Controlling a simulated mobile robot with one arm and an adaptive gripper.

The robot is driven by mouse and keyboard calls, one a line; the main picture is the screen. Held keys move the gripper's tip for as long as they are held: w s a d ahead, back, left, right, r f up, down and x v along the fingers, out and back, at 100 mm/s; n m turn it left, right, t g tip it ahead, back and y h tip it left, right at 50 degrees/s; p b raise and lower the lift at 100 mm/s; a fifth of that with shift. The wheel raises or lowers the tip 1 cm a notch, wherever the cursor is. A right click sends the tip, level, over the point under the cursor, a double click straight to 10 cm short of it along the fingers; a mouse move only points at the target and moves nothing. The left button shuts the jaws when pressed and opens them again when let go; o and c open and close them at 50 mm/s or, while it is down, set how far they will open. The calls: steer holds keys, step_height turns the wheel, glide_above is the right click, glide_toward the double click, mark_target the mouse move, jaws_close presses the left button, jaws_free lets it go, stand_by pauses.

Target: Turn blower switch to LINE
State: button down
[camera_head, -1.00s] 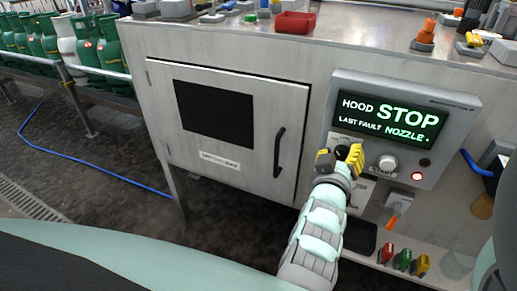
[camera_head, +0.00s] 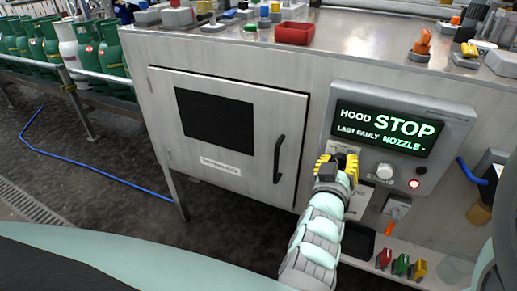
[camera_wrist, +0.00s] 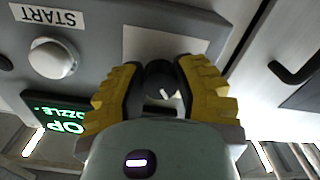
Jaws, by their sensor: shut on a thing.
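The control panel (camera_head: 455,135) on the cabinet front has a screen (camera_head: 384,129) reading "HOOD STOP, LAST FAULT NOZZLE". My gripper (camera_head: 339,162) is at the panel's lower left, below the screen. In the wrist view its yellow fingers (camera_wrist: 160,82) are shut on a round black knob (camera_wrist: 160,76) with a small white mark, in front of a pale plate (camera_wrist: 165,40). The knob's position labels are not readable, and in the head view my fingers cover the knob.
A white START button (camera_head: 385,171) and a lit red lamp (camera_head: 414,184) sit right of my gripper. A cabinet door with a black handle (camera_head: 279,158) is to the left. Red, green and yellow pieces (camera_head: 401,264) stand on a low ledge.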

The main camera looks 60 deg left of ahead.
steer(key=m+p, duration=0.2)
steer(key=m, duration=0.1)
steer(key=shift+f+m+p, duration=0.15)
steer(key=shift+m+p, duration=0.95)
steer(key=shift+m, duration=0.7)
steer(key=shift+s+f, duration=0.1)
steer(key=c, duration=0.6)
jaws_free()
steer(key=shift+c, duration=0.2)
steer(key=shift+r, duration=0.2)
steer(key=v, duration=1.2)
